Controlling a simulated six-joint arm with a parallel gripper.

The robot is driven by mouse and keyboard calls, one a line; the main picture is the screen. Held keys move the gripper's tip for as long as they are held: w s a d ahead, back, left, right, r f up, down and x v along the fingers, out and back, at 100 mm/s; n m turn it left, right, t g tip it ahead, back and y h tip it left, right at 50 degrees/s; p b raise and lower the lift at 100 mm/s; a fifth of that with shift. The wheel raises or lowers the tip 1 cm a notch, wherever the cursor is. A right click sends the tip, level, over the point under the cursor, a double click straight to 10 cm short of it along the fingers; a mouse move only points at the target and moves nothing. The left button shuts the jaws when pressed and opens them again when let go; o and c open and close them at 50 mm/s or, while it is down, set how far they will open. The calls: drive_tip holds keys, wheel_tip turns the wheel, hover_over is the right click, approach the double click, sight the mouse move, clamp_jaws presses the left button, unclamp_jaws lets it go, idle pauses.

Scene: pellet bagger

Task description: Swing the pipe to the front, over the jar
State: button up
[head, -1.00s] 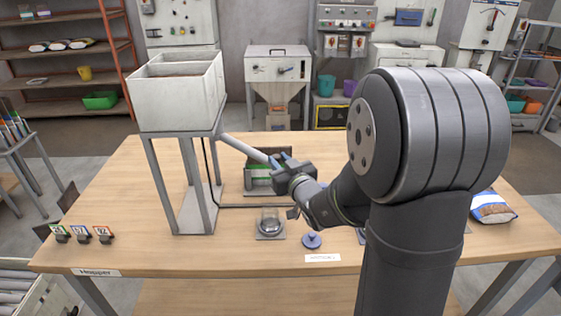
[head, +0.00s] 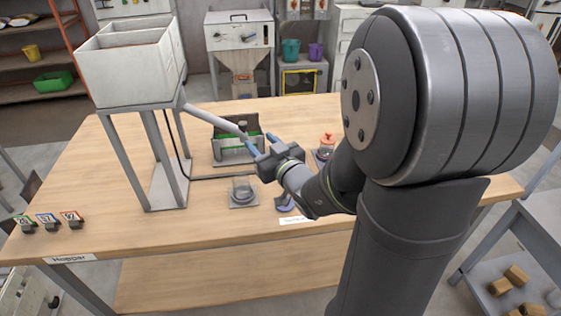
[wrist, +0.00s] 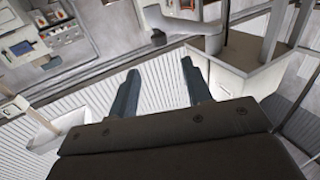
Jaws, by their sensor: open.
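The grey pipe (head: 212,120) slopes down from the hopper (head: 130,62) toward the right in the head view. Its lower end is beside my gripper (head: 262,143), whose blue fingers are apart. I cannot tell whether a finger touches the pipe. The clear jar (head: 242,188) stands on a small square base on the table, nearer the front than the pipe's end; the pipe is not over it. In the wrist view the open fingers (wrist: 160,88) have nothing visible between them. A grey tube (wrist: 182,28), apparently the pipe, shows beyond them beside the white hopper (wrist: 245,62).
A grey holder with green parts (head: 237,150) stands behind the gripper. A blue lid (head: 285,203), partly hidden by my arm, lies right of the jar. A red-topped item (head: 327,145) stands beyond my arm. Numbered tags (head: 48,220) stand at front left.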

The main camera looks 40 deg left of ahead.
drive_tip(key=v, duration=0.9)
drive_tip(key=c, duration=0.4)
drive_tip(key=shift+w+a+r, duration=0.15)
drive_tip(key=shift+w+a, duration=0.1)
drive_tip(key=c, duration=0.4)
drive_tip(key=w+a+m+g, duration=0.1)
drive_tip(key=w, duration=0.1)
drive_tip(key=w+a+r+m+g+y, duration=0.1)
drive_tip(key=w+a+m+g, duration=0.1)
drive_tip(key=w, duration=0.1)
drive_tip(key=w+a+r+m+g, duration=0.1)
drive_tip(key=w+m, duration=0.1)
drive_tip(key=w, duration=0.1)
drive_tip(key=shift+a+y, duration=0.4)
clamp_jaws()
drive_tip(key=w+f+m+g, duration=0.2)
drive_tip(key=w+m+g, duration=0.3)
drive_tip(key=w+m, duration=0.15)
drive_tip(key=s+a+h, duration=0.1)
drive_tip(key=s+a, duration=0.3)
drive_tip(key=a, duration=0.6)
drive_tip(key=shift+s+a+f+g, duration=0.25)
drive_tip(key=shift+s+g, duration=0.05)
drive_tip(key=shift+g, duration=0.1)
